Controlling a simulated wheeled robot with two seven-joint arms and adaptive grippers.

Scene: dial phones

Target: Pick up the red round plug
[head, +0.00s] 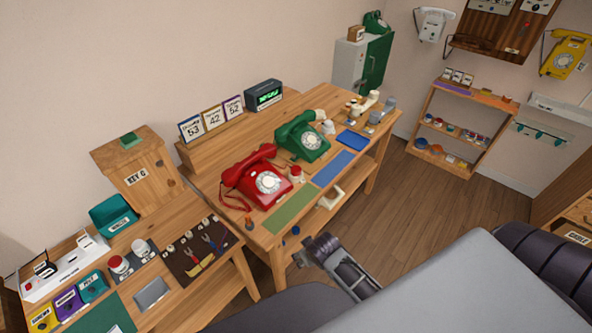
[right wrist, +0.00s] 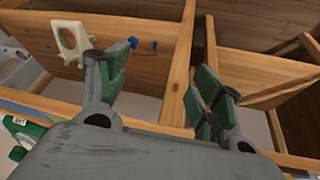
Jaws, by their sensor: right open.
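A small red-topped round piece (head: 296,172) stands on the wooden table just right of the red dial phone (head: 264,180); it is too small to tell whether it is the red round plug. Nothing red shows in the right wrist view. My right gripper (right wrist: 160,95) is open in that view, its green-padded fingers apart with nothing between them, in front of the wooden shelf framing. A grey arm part of mine (head: 345,268) shows in front of the table in the head view. I cannot make out a left gripper.
A green phone (head: 302,137) and blue and green mats lie on the table. A pale ring-shaped piece (right wrist: 70,40) and a blue-knobbed tool (right wrist: 134,43) are on the wooden shelf. A side table with tools (head: 197,252) stands left.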

